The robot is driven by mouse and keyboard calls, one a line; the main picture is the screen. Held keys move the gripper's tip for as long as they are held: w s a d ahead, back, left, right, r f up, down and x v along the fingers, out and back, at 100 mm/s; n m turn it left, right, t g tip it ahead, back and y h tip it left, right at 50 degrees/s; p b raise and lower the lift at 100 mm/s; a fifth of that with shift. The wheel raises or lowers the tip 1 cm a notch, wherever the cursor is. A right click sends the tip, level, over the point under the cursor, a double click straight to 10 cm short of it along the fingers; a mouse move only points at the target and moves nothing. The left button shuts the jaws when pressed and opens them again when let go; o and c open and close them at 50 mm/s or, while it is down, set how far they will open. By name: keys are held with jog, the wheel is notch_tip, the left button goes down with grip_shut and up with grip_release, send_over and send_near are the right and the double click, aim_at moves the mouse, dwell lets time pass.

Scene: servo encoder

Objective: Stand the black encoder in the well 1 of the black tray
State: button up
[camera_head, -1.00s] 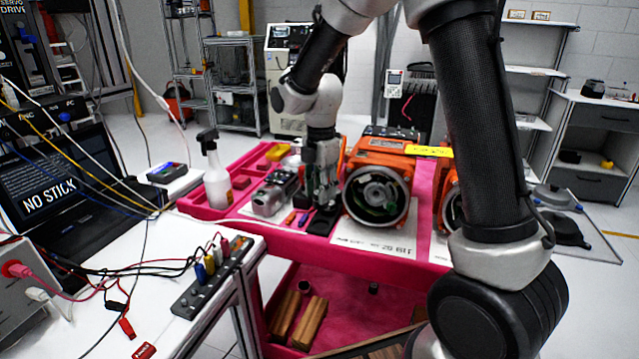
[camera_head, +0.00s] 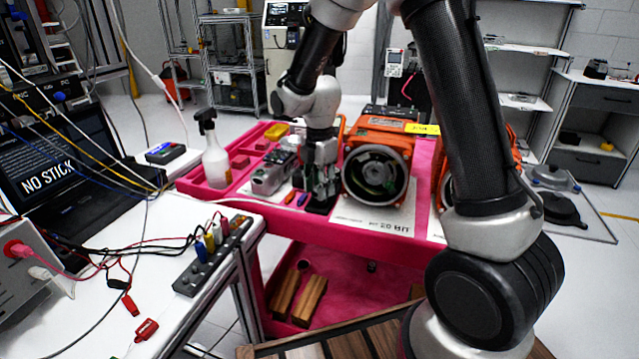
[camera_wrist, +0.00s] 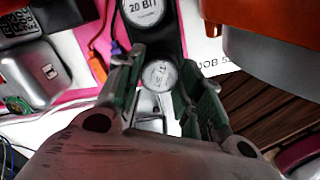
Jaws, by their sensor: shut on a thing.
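My gripper (camera_head: 321,192) points down at the black tray (camera_head: 318,208) on the pink cart, left of the orange motor. In the wrist view its two green-padded fingers (camera_wrist: 160,92) are shut on a small round encoder (camera_wrist: 158,75), whose pale, labelled face shows between them. The black tray (camera_wrist: 168,42) lies beneath and beyond the fingers. A round part marked "20 BIT" (camera_wrist: 145,10) sits at its far end. The fingers hide the held encoder's sides and base, so I cannot tell whether it is in a well or above it.
The orange motor (camera_head: 376,173) stands close on the right of my gripper. A grey metal housing (camera_head: 272,176) and a spray bottle (camera_head: 214,160) stand to the left. A workbench with cables (camera_head: 150,235) is in the left foreground.

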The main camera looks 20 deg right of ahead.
jog(key=shift+f, duration=0.45)
jog(key=shift+f, duration=0.25)
jog(key=o, duration=1.1)
jog(key=shift+c, duration=0.2)
jog(key=shift+c, duration=0.3)
